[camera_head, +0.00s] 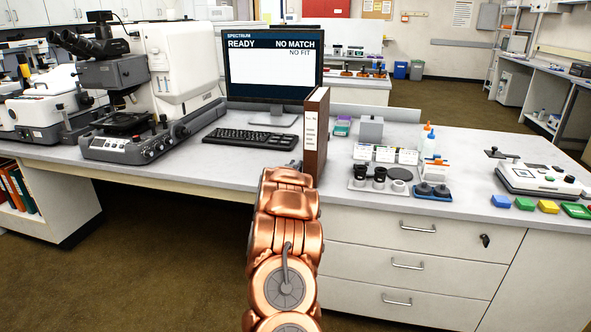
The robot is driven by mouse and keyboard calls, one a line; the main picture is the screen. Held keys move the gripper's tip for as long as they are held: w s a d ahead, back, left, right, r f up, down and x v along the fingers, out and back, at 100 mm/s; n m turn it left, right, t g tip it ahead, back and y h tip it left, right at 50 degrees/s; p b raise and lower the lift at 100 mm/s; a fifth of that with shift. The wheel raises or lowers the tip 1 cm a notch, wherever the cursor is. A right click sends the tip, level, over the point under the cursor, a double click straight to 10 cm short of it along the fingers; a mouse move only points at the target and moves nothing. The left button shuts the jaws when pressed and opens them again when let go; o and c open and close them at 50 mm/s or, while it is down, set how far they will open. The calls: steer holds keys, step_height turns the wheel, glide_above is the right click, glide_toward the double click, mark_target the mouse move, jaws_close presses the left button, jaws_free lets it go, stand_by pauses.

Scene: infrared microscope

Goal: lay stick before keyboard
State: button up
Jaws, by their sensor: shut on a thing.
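The black keyboard (250,138) lies on the white desk, in front of the monitor. My gripper (294,164) is at the desk's front edge, to the right of and nearer than the keyboard, close to the left side of a brown binder. Only a small dark part of it shows past my copper-coloured arm. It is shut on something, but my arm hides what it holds. I cannot make out the stick anywhere in view.
The brown binder (316,130) stands upright right beside my gripper. The monitor (272,62) reads "READY", "NO MATCH", "NO FIT". A microscope (115,85) stands left of the keyboard. Small boxes, bottles and a lens tray (380,184) stand to the right. The desk strip before the keyboard looks clear.

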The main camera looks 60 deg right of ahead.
steer(key=shift+r, duration=0.3)
steer(key=v, duration=1.8)
steer(key=w+a+r+n+t+y, duration=0.3)
steer(key=w+a+t, duration=0.1)
steer(key=w+a, duration=0.6)
steer(key=w+a+r+n+t+y, duration=0.2)
steer(key=w+a+n+t+y, duration=0.15)
steer(key=w+a, duration=0.6)
steer(key=w+a+r+n+t+y, duration=0.1)
steer(key=w+a+n+y, duration=0.25)
steer(key=a, duration=0.65)
steer(key=w+a+r+n+t+y, duration=0.2)
steer(key=a+y, duration=0.2)
steer(key=a, duration=0.7)
steer(key=w+a+r+n+t+y, duration=0.1)
steer(key=w+a+n+y, duration=0.15)
steer(key=a, duration=0.75)
step_height(320, 180, up, 18)
steer(key=p, duration=1.8)
steer(key=shift+a+r, duration=0.15)
steer(key=shift+a, duration=0.05)
steer(key=shift+w+m+y, duration=0.15)
steer(key=shift+m+y, duration=0.1)
